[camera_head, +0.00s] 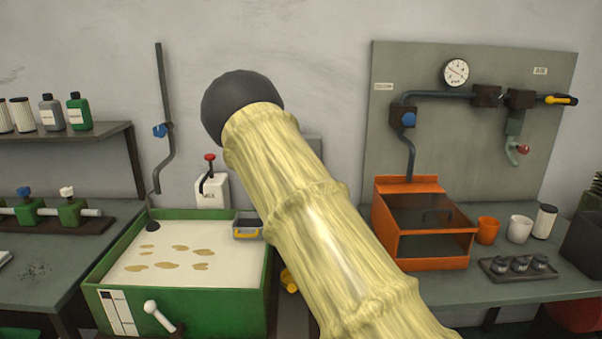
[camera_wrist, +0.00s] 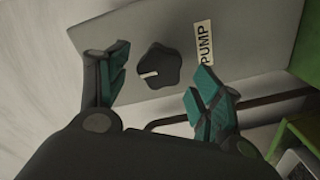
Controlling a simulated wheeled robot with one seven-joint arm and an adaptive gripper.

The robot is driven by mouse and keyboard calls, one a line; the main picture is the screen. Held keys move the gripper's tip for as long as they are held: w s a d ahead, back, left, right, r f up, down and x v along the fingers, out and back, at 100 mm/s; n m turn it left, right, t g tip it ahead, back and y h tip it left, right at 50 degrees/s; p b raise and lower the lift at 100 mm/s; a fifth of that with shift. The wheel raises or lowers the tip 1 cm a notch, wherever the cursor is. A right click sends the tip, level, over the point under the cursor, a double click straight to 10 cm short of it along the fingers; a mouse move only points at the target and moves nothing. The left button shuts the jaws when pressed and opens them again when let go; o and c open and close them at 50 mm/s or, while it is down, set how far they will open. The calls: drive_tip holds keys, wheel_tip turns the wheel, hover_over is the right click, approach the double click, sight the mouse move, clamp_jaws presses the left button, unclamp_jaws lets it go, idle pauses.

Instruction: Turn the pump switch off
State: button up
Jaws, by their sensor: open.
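The pump switch (camera_wrist: 159,65) is a dark lobed knob with a white pointer mark, on a grey panel (camera_wrist: 255,45) in the wrist view. The mark points to the left in that view. A white PUMP label (camera_wrist: 203,43) is beside the knob. My gripper (camera_wrist: 162,75) is open, with a teal-padded finger on either side of the knob in the picture. Whether the fingers touch it or stand short of it I cannot tell. In the head view my arm covers the gripper and the switch; only an edge of a grey panel (camera_head: 312,147) shows behind it.
A green coolant tank (camera_head: 180,312) stands at the left, with a red-topped lever box (camera_head: 210,188) behind it. An orange bin (camera_head: 428,250), cups and a gauge board (camera_head: 400,150) are at the right. In the wrist view a dark pipe (camera_wrist: 270,105) runs beside the panel.

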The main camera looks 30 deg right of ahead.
drive_tip(key=v, duration=1)
drive_tip(key=shift+s+a, duration=0.2)
drive_tip(key=shift+a, duration=0.05)
